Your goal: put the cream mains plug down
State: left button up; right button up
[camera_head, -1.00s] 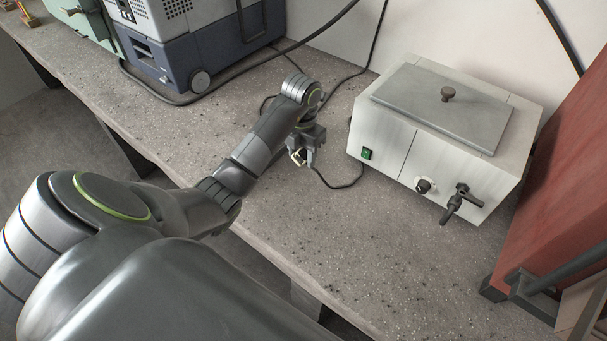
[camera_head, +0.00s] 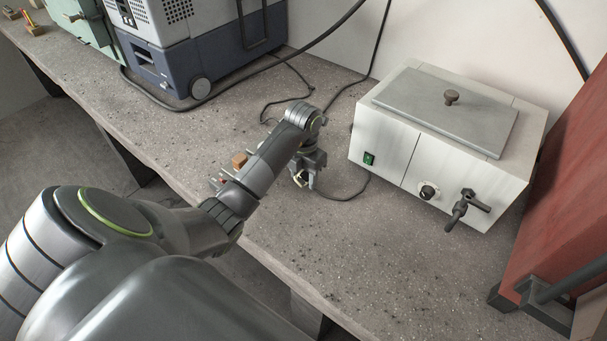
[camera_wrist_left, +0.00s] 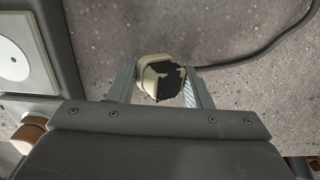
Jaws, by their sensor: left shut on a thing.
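The cream mains plug (camera_wrist_left: 155,75) is between the fingers of my left gripper in the left wrist view. In the head view only a small cream patch of the plug (camera_head: 300,178) shows. The plug's dark cable (camera_wrist_left: 255,57) runs off to the upper right in the left wrist view. I cannot tell whether the plug touches the bench. My right gripper is not in view.
A white lidded box (camera_head: 440,145) with a tap stands to the right of the gripper. A blue and grey machine (camera_head: 200,50) stands at the back left. A brown block (camera_head: 239,160) shows beside my left forearm. A red panel (camera_head: 560,190) stands at the far right. Bare bench lies in front.

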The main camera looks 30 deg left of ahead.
pick_arm(q)
jog(key=shift+f, duration=0.4)
jog(key=o, duration=1.3)
jog(key=shift+r, duration=0.2)
